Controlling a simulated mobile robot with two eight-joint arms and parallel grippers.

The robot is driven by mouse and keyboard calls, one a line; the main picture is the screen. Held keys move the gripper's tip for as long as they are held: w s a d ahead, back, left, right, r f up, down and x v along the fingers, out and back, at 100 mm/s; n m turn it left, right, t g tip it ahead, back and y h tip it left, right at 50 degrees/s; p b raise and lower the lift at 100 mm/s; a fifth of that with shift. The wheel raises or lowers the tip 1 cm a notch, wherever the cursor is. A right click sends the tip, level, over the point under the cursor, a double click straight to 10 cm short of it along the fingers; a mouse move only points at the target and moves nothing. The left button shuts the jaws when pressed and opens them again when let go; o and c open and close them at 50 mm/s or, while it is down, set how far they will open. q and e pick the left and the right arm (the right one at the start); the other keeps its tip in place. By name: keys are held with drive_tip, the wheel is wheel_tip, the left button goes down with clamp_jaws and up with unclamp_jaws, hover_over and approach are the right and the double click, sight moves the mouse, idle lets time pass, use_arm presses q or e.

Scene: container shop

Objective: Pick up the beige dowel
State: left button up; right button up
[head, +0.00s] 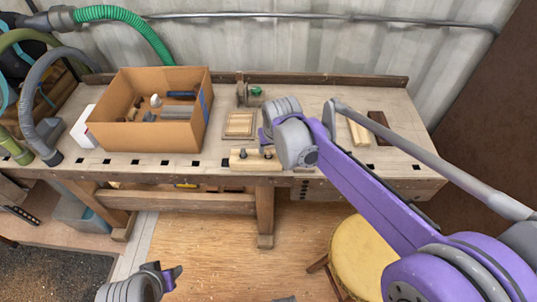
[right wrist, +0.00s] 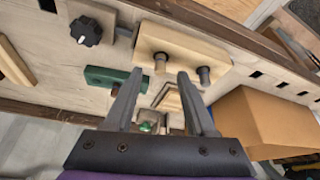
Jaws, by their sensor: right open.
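A pale wooden block (head: 255,160) lies at the front edge of the workbench. In the right wrist view the block (right wrist: 190,45) carries two pegs: a beige-brown dowel (right wrist: 160,63) and a dark grey one (right wrist: 204,75). My right gripper (right wrist: 161,76) is open and empty, its fingers pointing at the block. The beige dowel shows in the gap between the fingertips; no contact is visible. In the head view my right wrist (head: 295,140) hides its fingers and the block's right end. My left gripper (head: 165,275) is low in front of the bench; its jaws are unclear.
A cardboard box (head: 150,138) with several items stands on the left of the workbench (head: 225,100). A framed wooden piece (head: 239,125) lies behind the block. A green block (right wrist: 105,77) is beside my right gripper's finger. A yellow stool (head: 360,250) stands in front.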

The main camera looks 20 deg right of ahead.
sight(269, 151)
drive_tip(key=x, duration=0.4)
drive_tip(key=shift+w+f, duration=0.15)
drive_tip(key=shift+w, duration=0.05)
clamp_jaws()
